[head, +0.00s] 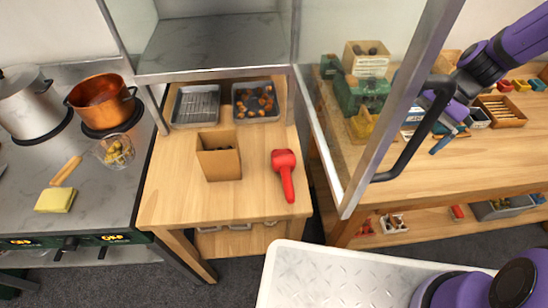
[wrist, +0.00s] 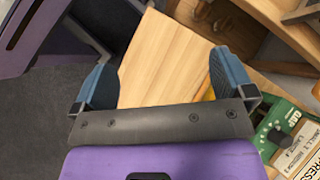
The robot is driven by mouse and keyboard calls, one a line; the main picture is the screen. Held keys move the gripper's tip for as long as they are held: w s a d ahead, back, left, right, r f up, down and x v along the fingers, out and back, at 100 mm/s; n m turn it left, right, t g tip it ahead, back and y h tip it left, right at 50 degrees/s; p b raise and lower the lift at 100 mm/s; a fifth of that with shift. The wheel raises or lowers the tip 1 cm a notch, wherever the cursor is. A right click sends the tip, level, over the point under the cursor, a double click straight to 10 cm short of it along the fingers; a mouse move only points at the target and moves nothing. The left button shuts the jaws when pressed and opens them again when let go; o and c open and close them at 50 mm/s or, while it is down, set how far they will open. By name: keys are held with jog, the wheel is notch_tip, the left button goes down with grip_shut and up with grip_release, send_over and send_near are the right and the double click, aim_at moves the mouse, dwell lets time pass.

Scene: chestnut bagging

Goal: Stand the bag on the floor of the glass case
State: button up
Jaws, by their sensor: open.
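The brown bag (head: 222,164) stands upright and open-topped on the wooden table, with dark contents just showing inside. The glass case stands behind the table, and its grey marbled floor (head: 213,45) is bare where I see it. A framed glass door (head: 360,165) with a black handle (head: 415,135) stands swung out on the right. My gripper (head: 447,128) is beyond the handle, over the right-hand bench, far from the bag. In the wrist view its blue fingers (wrist: 163,82) are wide apart with nothing between them. The bag is not in the wrist view.
A red scoop-like tool (head: 286,175) lies right of the bag. A wire rack tray (head: 196,105) and a tray of chestnuts (head: 256,101) are behind it. Copper pot (head: 102,102) and skimmer (head: 114,151) are at left. Green boxes (head: 362,95) crowd the right bench.

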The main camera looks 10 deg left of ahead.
jog(key=shift+w+a+f+m+y, duration=0.7)
jog(key=shift+a+f+m+y, duration=0.55)
jog(key=shift+f+y, duration=0.45)
jog(key=shift+w+a+f+m+y, duration=0.75)
jog(key=shift+a+f+m+y, duration=0.6)
jog(key=shift+y, duration=0.7)
jog(key=shift+w+a+f+m+y, duration=0.7)
jog(key=shift+a+f+m+y, duration=0.45)
jog(key=shift+f+y, duration=0.6)
